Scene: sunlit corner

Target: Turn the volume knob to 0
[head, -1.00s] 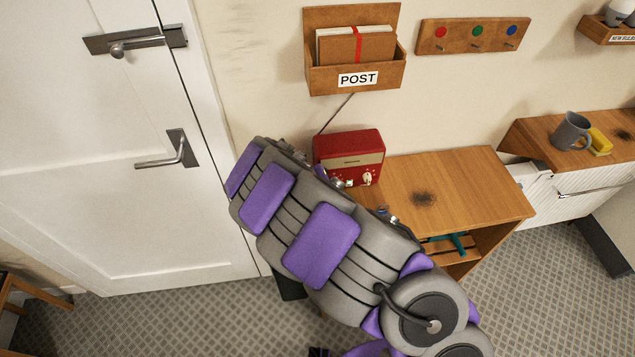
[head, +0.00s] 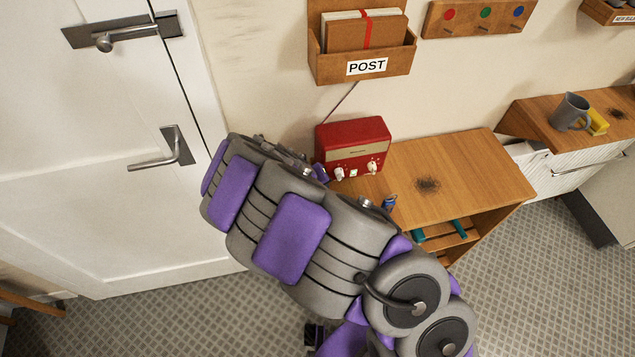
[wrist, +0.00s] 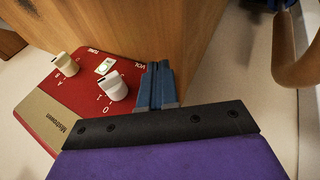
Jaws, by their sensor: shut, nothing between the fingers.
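The red radio (head: 353,142) stands on the wooden bench against the wall. Its face carries two pale knobs. In the wrist view the volume knob (wrist: 115,88) is beside the VOL label, with small printed marks around it. The tuning knob (wrist: 66,65) is farther left, next to marks A and B. In the head view the volume knob (head: 338,173) is the left one. My gripper (wrist: 159,70) shows as blue fingers, shut and empty. In the wrist view it is just right of the volume knob, apparently apart from it. My arm mostly hides the gripper in the head view.
The wooden bench top (head: 450,165) is mostly clear, with a dark stain and a small blue object (head: 389,202) near its front edge. A post rack (head: 362,60) hangs above the radio. A white door (head: 95,190) is at left.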

